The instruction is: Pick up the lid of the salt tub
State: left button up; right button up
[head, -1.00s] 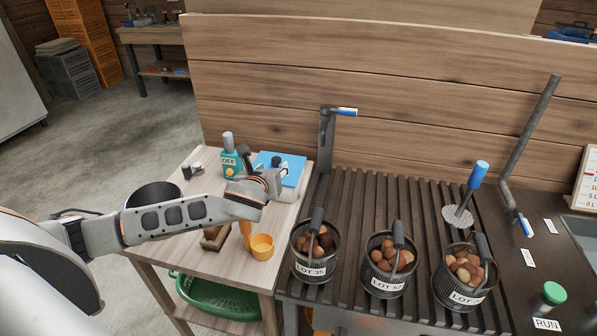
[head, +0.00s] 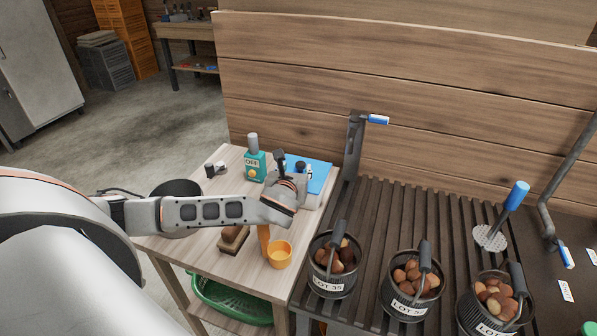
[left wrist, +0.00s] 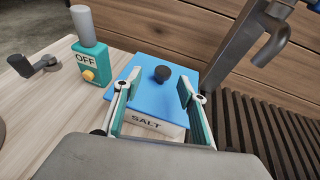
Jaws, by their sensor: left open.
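The salt tub (left wrist: 146,123) is a white box marked SALT, standing on the light wooden table. Its flat blue lid (left wrist: 145,84) with a round black knob (left wrist: 162,74) lies on top; the lid also shows in the head view (head: 320,172), partly hidden behind my gripper. My left gripper (left wrist: 156,90) is open, its two teal-padded fingers on either side of the lid's near part in the left wrist view, with the knob between and beyond the tips. I cannot tell whether the fingers touch the lid. My right gripper is not in view.
A teal box marked OFF (head: 256,166) with a grey top stands left of the tub. An orange scoop (head: 279,254), a brush (head: 233,238) and a dark pot (head: 176,189) are nearer. Chestnut baskets (head: 333,264) stand on the slatted bench, below a tap-like post (head: 354,145).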

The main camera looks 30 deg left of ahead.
aim_at(300, 164)
pick_arm(q)
jog(key=x, duration=0.6)
jog(key=shift+w+d+f, duration=0.1)
jog(key=shift+w+d, duration=0.1)
jog(key=shift+w, duration=0.2)
grip_shut()
